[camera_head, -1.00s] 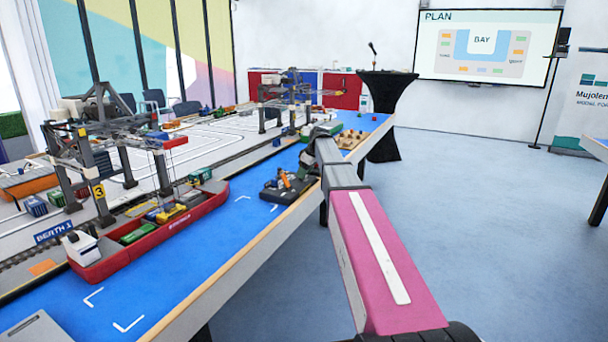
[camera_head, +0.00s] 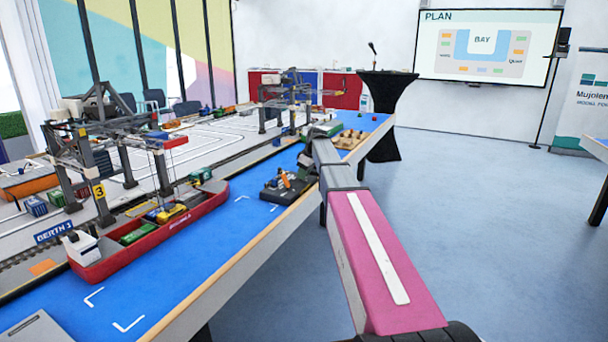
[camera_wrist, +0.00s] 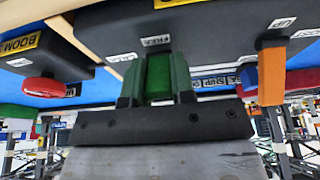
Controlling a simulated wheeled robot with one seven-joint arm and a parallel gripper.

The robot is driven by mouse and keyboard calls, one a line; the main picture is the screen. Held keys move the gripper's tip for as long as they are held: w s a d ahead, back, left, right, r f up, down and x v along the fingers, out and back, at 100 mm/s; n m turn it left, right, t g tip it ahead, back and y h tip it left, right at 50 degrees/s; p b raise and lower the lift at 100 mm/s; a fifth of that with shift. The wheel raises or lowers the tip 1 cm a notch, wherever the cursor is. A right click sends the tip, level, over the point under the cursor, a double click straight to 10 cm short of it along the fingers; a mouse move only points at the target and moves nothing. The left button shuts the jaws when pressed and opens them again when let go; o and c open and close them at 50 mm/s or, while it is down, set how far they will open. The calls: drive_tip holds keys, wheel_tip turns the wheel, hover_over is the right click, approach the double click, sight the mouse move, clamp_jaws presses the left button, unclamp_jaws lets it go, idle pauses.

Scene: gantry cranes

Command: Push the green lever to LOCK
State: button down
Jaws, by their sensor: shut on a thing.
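In the wrist view, the green lever (camera_wrist: 159,77) sits between the two fingers of my gripper (camera_wrist: 158,80), which are closed against its sides. The lever stands just in front of a dark control box. A white label reading FREE (camera_wrist: 156,40) is on the box directly beyond the lever. I cannot make out a LOCK label; the fingers and the gripper body hide part of the box. In the head view, the dark control panel (camera_head: 284,188) lies on the blue table near its edge, and the gripper's contact with the lever is too small to see.
In the wrist view, an orange lever (camera_wrist: 271,76) by an UP label stands to the right, and a red knob (camera_wrist: 42,86) near a BOOM label to the left. In the head view, a red ship (camera_head: 150,232) and model cranes stand left of the panel. Floor to the right is clear.

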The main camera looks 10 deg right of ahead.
drive_tip(key=shift+w+a+r+g+h, duration=0.1)
drive_tip(key=shift+w+a+g+h, duration=0.1)
drive_tip(key=shift+g+h, duration=0.3)
drive_tip(key=shift+w+a+r+g+h, duration=0.1)
drive_tip(key=shift+w+a+g+h, duration=0.15)
drive_tip(key=shift+h, duration=0.35)
drive_tip(key=shift+w+a+f+g+h, duration=0.1)
drive_tip(key=shift+g+h, duration=0.4)
drive_tip(key=shift+h, duration=0.05)
drive_tip(key=shift+w+a+g+h, duration=0.1)
drive_tip(key=shift+g+h, duration=0.35)
drive_tip(key=shift+h, duration=0.1)
drive_tip(key=shift+w+a+f+g+h, duration=0.15)
drive_tip(key=shift+a+g+h, duration=0.1)
drive_tip(key=shift+g+h, duration=0.65)
drive_tip(key=shift+w+a+f+g+h, duration=0.15)
drive_tip(key=shift+g+h, duration=0.35)
drive_tip(key=shift+h, duration=0.7)
drive_tip(key=shift+s, duration=0.1)
drive_tip(key=c, duration=1)
unclamp_jaws()
drive_tip(key=shift+a, duration=0.1)
drive_tip(key=shift+o, duration=0.2)
